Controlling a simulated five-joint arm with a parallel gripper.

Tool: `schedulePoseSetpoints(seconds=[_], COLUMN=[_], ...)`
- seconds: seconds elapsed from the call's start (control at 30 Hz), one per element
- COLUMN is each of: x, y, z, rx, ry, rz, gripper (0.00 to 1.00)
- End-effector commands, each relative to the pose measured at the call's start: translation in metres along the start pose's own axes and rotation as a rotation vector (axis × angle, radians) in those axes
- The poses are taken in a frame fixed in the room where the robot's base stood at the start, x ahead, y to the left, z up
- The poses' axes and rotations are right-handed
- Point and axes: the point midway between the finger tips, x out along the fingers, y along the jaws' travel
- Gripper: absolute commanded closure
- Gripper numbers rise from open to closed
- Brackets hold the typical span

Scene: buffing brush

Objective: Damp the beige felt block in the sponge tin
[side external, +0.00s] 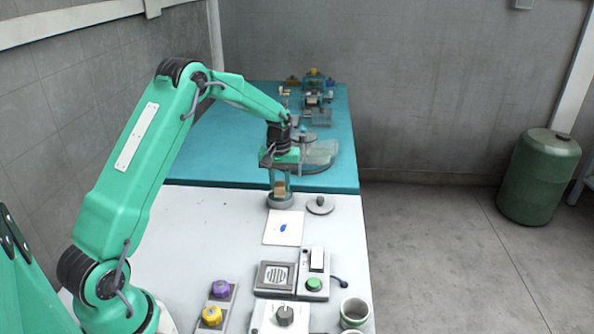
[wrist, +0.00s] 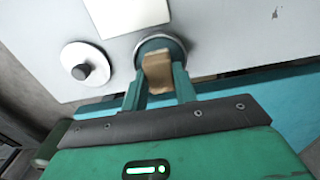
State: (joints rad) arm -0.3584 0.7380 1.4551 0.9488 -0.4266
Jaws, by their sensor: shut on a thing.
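My gripper (side external: 281,184) points straight down and is shut on the beige felt block (side external: 281,188). In the wrist view the block (wrist: 158,72) sits between my two green fingers. The sponge tin (side external: 280,201), a round grey tin, stands directly below the block. In the wrist view the tin (wrist: 142,45) has a dark teal inside, and the block covers part of its opening. I cannot tell whether the block's lower end touches the sponge. The tin's round pale lid (side external: 320,206) with a dark knob lies beside it, also in the wrist view (wrist: 72,58).
A white card (side external: 284,230) with a blue mark lies in front of the tin. Nearer are a grille panel (side external: 275,276), a switch box with a green button (side external: 315,284), knobs (side external: 212,315) and a cup (side external: 355,312). A teal surface with machinery (side external: 313,105) lies behind.

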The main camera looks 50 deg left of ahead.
Motion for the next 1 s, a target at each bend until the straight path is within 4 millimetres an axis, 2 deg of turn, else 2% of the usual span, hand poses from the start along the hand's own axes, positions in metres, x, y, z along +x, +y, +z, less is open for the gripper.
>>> schedulePoseSetpoints(seconds=[1.0], x=[0.0087], y=[0.0], z=[0.0], rx=[0.0], ry=[-0.001], rz=[0.0], gripper=[0.92])
